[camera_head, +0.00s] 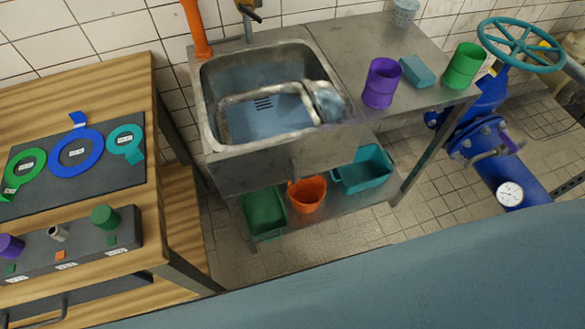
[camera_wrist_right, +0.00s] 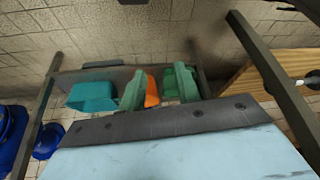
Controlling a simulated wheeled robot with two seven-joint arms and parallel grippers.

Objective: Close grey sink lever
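The steel sink (camera_head: 225,148) stands in the upper middle of the head view, set in a metal counter. A thin grey tap pipe (camera_head: 248,30) rises behind it. A dark and yellow part (camera_head: 250,12) sits at the top edge, partly cut off. I cannot make out a grey lever for certain. My right gripper (camera_wrist_right: 159,78) shows two green fingers apart with nothing between them, in the right wrist view. The lower shelf lies beyond them. Neither gripper shows in the head view.
Purple (camera_head: 381,84) and green (camera_head: 463,66) cups stand on the counter's right. A teal bin (camera_head: 364,170), orange bucket (camera_head: 307,194) and green bin (camera_head: 264,213) are on the shelf. A wooden table (camera_head: 80,85) stands left, a teal valve wheel (camera_head: 521,45) right.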

